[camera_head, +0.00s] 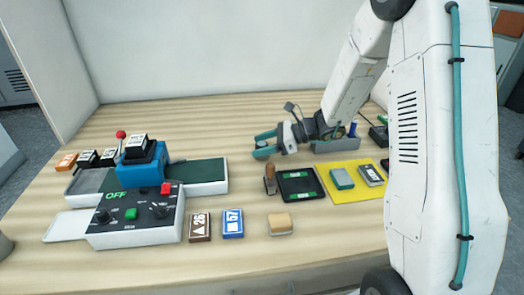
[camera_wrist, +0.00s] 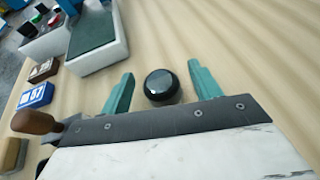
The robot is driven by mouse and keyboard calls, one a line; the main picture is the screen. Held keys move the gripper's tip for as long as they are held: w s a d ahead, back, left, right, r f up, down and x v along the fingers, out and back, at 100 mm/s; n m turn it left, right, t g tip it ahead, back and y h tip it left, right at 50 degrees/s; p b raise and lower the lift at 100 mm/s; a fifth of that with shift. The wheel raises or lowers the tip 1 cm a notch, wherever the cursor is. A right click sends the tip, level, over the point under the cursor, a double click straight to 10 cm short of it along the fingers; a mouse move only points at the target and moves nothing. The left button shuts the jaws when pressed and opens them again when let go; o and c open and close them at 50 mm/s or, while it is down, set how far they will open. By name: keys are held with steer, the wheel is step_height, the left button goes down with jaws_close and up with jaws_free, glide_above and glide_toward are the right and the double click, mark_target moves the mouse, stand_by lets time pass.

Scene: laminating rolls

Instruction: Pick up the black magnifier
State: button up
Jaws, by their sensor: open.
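The black magnifier (camera_wrist: 161,85) shows in the wrist view as a round black piece with a glossy top, on the wooden table. It lies between the two teal fingers of my gripper (camera_wrist: 161,69), with a gap to each finger. My gripper is open and holds nothing. In the head view my gripper (camera_head: 262,145) is low over the back middle of the table, fingers pointing left. I cannot make out the magnifier in the head view; the gripper seems to hide it.
A machine with a control panel (camera_head: 133,215) and green belt (camera_head: 195,171) stands at left. A wooden-handled tool (camera_head: 269,180), a black tray (camera_head: 298,197) and a yellow mat (camera_head: 345,195) are in front of my gripper. A grey holder (camera_head: 338,145) stands behind the mat.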

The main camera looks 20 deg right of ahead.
steer(key=c, duration=1.1)
steer(key=shift+r, duration=0.1)
